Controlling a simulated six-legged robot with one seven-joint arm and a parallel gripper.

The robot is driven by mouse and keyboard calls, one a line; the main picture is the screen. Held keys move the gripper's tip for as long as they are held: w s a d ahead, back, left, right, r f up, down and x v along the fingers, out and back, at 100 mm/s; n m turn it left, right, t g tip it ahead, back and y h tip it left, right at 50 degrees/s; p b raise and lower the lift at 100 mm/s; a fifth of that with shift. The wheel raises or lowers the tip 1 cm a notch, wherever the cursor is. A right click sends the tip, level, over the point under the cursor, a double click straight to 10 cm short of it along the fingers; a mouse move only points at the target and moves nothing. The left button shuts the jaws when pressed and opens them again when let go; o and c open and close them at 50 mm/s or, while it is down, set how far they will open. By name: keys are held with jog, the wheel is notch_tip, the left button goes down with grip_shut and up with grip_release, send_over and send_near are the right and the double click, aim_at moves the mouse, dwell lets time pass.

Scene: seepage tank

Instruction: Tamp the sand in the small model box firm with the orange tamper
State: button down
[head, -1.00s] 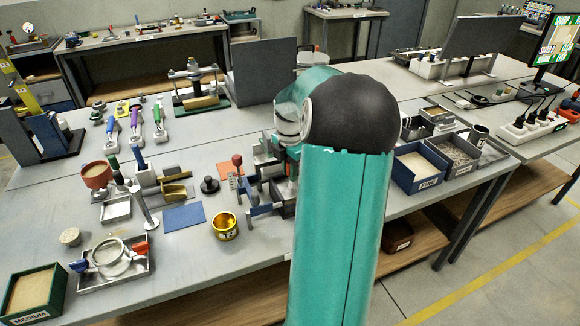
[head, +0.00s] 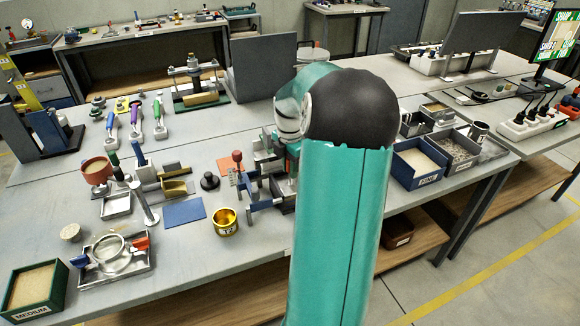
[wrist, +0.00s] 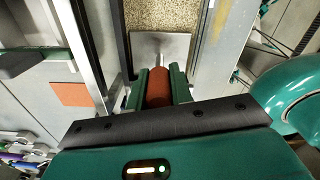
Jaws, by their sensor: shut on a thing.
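In the wrist view my gripper (wrist: 157,82) is shut on the orange-red handle of the tamper (wrist: 158,92). The tamper's flat grey square plate (wrist: 145,48) lies beyond the fingertips, over the near end of the sand (wrist: 160,14). I cannot tell whether the plate touches the sand. The sand fills a narrow model box (wrist: 204,45) with straight pale walls on both sides. In the head view my arm hides the gripper, the tamper and most of the box.
An orange mat (wrist: 70,93) lies left of the box. In the head view a gold tin (head: 225,221), a blue mat (head: 184,212) and a black knobbed disc (head: 210,182) stand left of my arm. A blue FINE bin (head: 418,178) stands to the right.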

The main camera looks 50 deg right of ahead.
jog(key=shift+f, duration=0.1)
jog(key=shift+r, duration=2.1)
